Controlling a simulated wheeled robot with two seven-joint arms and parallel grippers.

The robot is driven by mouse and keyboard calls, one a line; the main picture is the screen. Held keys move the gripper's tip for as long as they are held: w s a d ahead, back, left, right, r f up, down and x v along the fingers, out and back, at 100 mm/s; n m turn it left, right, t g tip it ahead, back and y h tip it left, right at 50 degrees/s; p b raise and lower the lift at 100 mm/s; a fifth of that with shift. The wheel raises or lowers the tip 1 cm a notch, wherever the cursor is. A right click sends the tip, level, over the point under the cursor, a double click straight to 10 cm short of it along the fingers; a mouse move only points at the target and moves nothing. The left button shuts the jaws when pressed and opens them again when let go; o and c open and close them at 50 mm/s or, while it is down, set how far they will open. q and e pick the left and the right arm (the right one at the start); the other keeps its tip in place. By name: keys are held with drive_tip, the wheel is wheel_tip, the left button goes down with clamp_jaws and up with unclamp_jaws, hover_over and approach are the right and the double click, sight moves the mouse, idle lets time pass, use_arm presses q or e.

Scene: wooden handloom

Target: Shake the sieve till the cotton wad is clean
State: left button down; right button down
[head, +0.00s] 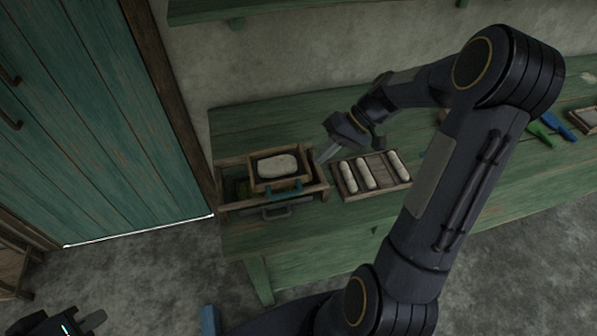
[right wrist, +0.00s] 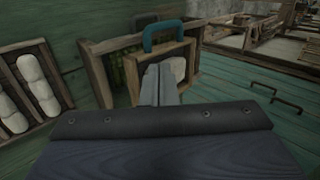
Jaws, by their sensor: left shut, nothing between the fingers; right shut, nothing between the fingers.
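The pale cotton wad (head: 277,165) lies in the sieve. My right gripper (head: 325,157) is shut and empty just right of the sieve, above the table. In the right wrist view its shut fingers (right wrist: 160,85) cover part of the sieve (right wrist: 152,56) and of the cotton wad (right wrist: 178,68). Whether they touch the sieve I cannot tell. My left gripper (head: 95,320) is shut and empty at the bottom left, away from the table.
A wooden tray (head: 372,190) with several pale cotton rolls stands right of the box. Green and blue items (head: 550,127) lie at the table's far right. A teal door (head: 90,120) stands at the left. The table behind the box is clear.

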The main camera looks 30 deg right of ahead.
sight(282, 184)
drive_tip(key=p+x, duration=0.1)
drive_tip(key=x, duration=0.8)
drive_tip(key=shift+a+p, duration=0.2)
drive_tip(key=shift+p, duration=0.15)
drive_tip(key=shift+w+a+f+p, duration=0.15)
drive_tip(key=shift+a+f+p, duration=0.1)
drive_tip(key=shift+a, duration=0.45)
drive_tip(key=shift+w+a+f+p, duration=0.15)
drive_tip(key=shift+a+p, duration=0.1)
drive_tip(key=shift+a, duration=0.5)
drive_tip(key=shift+w+a+f+p, duration=0.15)
drive_tip(key=shift+a+f+p, duration=0.1)
drive_tip(key=shift+a, duration=0.45)
